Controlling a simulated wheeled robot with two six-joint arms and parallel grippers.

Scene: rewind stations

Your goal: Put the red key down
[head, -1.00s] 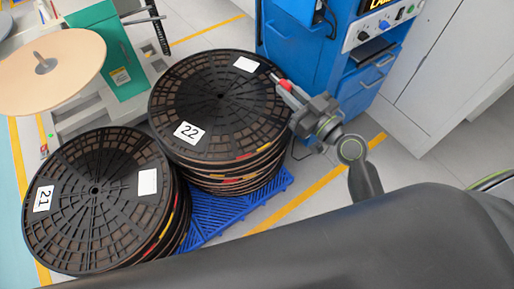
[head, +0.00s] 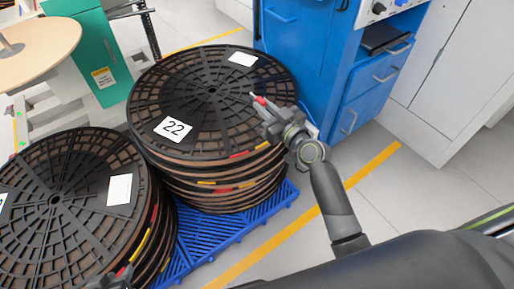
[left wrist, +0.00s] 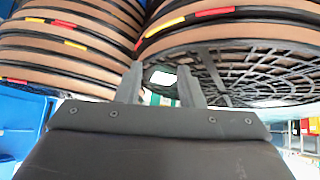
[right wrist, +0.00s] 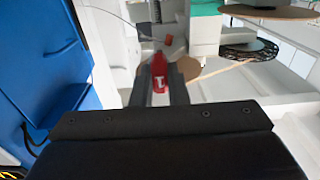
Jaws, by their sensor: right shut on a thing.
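The red key (head: 260,100) is in my right gripper (head: 267,112), above the right edge of the reel stack labelled 22 (head: 212,90) in the head view. In the right wrist view the red key (right wrist: 158,72) sits between the two fingers, with a white mark on its face. The right gripper is shut on it. My left gripper (head: 124,274) shows only partly at the bottom edge of the head view, by the front reel stack. In the left wrist view its fingers (left wrist: 163,85) are apart with nothing between them.
A blue cabinet (head: 290,45) is behind the right gripper. A green machine (head: 95,50) is at the upper left. Grey floor (head: 385,190) is open at the right.

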